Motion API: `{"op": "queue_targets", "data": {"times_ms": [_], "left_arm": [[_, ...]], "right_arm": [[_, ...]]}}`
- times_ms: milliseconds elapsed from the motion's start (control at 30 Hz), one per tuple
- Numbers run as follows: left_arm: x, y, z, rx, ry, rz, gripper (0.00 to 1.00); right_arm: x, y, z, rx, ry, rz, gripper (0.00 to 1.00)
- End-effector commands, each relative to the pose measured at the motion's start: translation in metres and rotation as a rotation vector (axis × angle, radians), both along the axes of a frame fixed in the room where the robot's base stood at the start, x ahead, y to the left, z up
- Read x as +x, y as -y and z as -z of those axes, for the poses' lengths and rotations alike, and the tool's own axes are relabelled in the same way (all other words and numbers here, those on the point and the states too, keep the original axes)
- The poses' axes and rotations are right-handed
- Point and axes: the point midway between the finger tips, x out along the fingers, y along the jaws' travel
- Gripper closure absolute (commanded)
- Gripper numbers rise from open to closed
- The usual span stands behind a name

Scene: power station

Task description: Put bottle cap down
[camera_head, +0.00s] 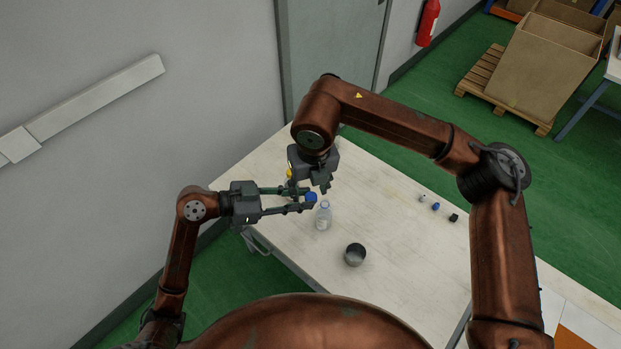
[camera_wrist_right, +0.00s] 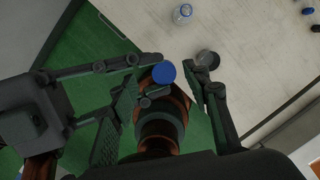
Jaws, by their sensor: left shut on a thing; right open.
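A blue bottle cap (camera_head: 311,197) is between the fingertips of my left gripper (camera_head: 308,201), which is shut on it above the table (camera_head: 400,265). In the right wrist view the cap (camera_wrist_right: 163,72) shows as a round blue disc. My right gripper (camera_head: 319,187) hangs from above, close to the cap and the left fingertips. It is open, with its two fingers on either side of the cap in the right wrist view. A small clear bottle (camera_head: 323,217) with a pale label stands upright just right of the left fingertips; it also shows in the right wrist view (camera_wrist_right: 182,14).
A grey metal cup (camera_head: 355,255) stands near the table's front edge. A small white item (camera_head: 422,198), a blue one (camera_head: 436,206) and a black one (camera_head: 454,217) lie to the right. Something yellow (camera_head: 289,173) is partly hidden behind my grippers. The table between cup and small items is clear.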

Motion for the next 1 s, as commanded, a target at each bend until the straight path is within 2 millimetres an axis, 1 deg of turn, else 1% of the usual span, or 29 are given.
{"op": "queue_targets", "data": {"times_ms": [100,200,333,567,1000], "left_arm": [[0.0,0.0,0.0,0.0,0.0,0.0,1.0],[0.0,0.0,0.0,0.0,0.0,0.0,1.0],[0.0,0.0,0.0,0.0,0.0,0.0,1.0],[0.0,0.0,0.0,0.0,0.0,0.0,1.0],[0.0,0.0,0.0,0.0,0.0,0.0,1.0]], "right_arm": [[0.002,-0.001,0.014,0.0,-0.001,0.0,0.56],[0.003,-0.002,0.021,0.0,-0.001,-0.001,0.56],[0.003,-0.002,0.024,0.001,0.0,-0.001,0.56],[0.003,-0.002,0.025,0.001,0.0,-0.001,0.56],[0.003,-0.002,0.024,0.002,0.0,-0.001,0.87]]}}
